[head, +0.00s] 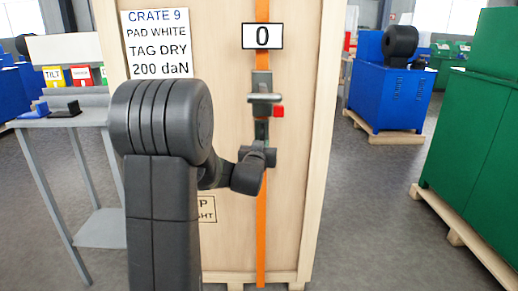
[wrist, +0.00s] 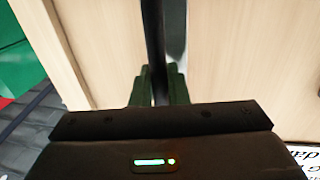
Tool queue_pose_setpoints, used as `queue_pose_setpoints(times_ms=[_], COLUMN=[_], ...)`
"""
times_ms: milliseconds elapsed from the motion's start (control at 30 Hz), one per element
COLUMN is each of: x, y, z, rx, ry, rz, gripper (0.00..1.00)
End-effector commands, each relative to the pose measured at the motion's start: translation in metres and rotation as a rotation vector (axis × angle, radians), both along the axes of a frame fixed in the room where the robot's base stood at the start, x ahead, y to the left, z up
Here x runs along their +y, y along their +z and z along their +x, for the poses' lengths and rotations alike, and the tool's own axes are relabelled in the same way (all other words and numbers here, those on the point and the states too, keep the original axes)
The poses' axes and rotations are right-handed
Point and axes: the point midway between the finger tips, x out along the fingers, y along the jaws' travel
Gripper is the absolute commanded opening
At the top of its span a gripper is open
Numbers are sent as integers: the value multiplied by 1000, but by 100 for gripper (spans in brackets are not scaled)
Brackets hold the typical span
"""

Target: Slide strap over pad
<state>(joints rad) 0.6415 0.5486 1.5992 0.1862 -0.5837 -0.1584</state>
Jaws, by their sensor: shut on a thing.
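An orange strap (head: 262,225) runs vertically down the front of a tall wooden crate (head: 225,75). A grey and dark tensioning tool (head: 262,88) with a red part (head: 279,111) sits on the strap. My gripper (head: 262,140) is at the tool's lower end; its fingers are largely hidden in the head view. In the wrist view my gripper (wrist: 158,88) is shut on a dark upright bar (wrist: 153,40), apparently the tool's handle. The crate's sign (head: 157,43) reads CRATE 9, PAD WHITE, TAG DRY, 200 daN. I cannot make out a white pad.
A display (head: 262,36) above the tool reads 0. A grey stand (head: 50,122) at left bears a blue piece (head: 40,109), a black piece (head: 66,110) and coloured tag bins (head: 80,76). A green crate (head: 475,140) stands right; floor (head: 365,210) between is clear.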

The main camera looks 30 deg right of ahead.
Motion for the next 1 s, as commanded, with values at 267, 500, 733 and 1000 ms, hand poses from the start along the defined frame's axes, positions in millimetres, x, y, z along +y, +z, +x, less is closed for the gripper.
queue_pose_setpoints(times_ms=[267,500,733,1000], x=[-2,0,20,62], y=[1,1,1,2], z=[-2,-2,-25,-71], rx=[-3,-2,-1,-3], ry=[-5,-3,-3,-4], rz=[-1,-1,0,-1], gripper=[32,32,32,32])
